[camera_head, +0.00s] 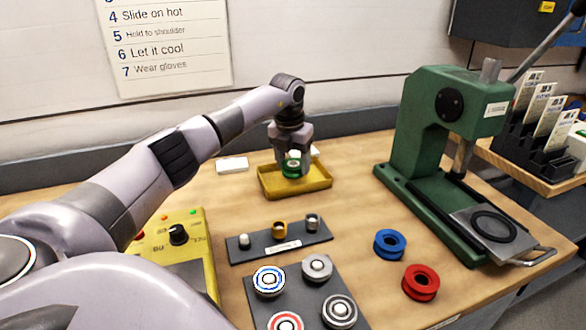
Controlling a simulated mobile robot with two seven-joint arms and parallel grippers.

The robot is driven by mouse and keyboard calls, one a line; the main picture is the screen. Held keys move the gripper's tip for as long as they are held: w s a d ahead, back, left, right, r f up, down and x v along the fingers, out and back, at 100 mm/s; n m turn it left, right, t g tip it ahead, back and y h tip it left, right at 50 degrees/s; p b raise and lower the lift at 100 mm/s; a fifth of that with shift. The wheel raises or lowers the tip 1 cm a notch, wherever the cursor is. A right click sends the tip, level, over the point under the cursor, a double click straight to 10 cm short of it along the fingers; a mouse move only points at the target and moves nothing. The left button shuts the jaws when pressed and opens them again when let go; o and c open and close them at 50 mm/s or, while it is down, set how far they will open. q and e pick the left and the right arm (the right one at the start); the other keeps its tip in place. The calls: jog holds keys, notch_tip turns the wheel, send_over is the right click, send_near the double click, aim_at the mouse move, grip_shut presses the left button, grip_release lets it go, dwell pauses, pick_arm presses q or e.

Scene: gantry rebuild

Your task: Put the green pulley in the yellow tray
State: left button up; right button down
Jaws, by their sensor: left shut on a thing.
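The green pulley (291,171) is held in my left gripper (293,160), which is shut on it. It is over the yellow tray (308,188), inside the tray's outline as seen here. I cannot tell whether the pulley touches the tray floor. The tray stands on the wooden bench near the back wall and looks otherwise empty. My right gripper is not in view.
A blue pulley (390,243) and a red pulley (421,281) lie on the bench at right, beside a green press (421,140). A dark strip (262,250) with small parts, a dark plate with several bearings, and a yellow control box (190,232) stand in front.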

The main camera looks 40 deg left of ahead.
aim_at(290, 167)
pick_arm(q)
jog(key=shift+f, duration=1.15)
jog(key=shift+f, duration=0.15)
jog(key=o, duration=1.3)
jog(key=shift+c, duration=0.2)
notch_tip(290, 167, up, 12)
jog(key=s, duration=0.1)
jog(key=shift+s+d+b, duration=0.3)
jog(key=shift+s+b, duration=0.05)
